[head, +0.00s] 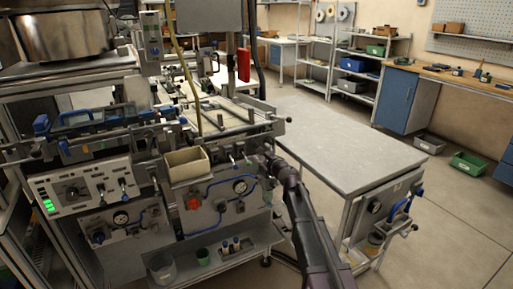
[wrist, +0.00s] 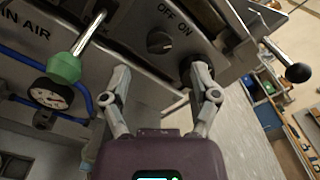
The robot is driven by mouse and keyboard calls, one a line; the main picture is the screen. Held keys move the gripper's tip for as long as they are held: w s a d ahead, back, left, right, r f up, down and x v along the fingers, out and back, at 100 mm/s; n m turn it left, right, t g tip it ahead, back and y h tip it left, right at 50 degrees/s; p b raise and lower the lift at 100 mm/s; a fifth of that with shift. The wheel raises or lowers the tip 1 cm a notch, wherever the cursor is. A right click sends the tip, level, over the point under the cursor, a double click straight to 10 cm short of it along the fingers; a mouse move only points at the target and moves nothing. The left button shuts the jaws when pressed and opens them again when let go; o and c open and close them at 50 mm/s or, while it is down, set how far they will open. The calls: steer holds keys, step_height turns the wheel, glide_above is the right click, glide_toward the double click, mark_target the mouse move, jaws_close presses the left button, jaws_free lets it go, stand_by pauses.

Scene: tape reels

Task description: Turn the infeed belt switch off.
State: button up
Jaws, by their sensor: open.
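In the wrist view a dark rotary switch (wrist: 160,42) sits on a grey panel, with OFF and ON printed beside it. I cannot read a name on it that says infeed belt, and which way its pointer is set is not clear. My gripper (wrist: 160,76) is open and empty, its two fingers spread just in front of the panel, below the switch in the picture. The right fingertip partly covers a dark round part (wrist: 196,72). In the head view my gripper (head: 268,160) is at the machine's right front corner, and the switch cannot be made out there.
A green-knobbed lever (wrist: 65,67) and a pressure gauge (wrist: 48,93) are left of my gripper; a black ball-ended lever (wrist: 298,73) is right. A beige bin (head: 187,168) hangs on the machine front. A grey table (head: 345,130) stands to the right, its top clear.

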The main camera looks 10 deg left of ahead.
mark_target(257, 146)
steer(key=shift+x, duration=2.9)
jaws_close()
steer(key=shift+d, duration=0.2)
steer(key=shift+a, duration=0.1)
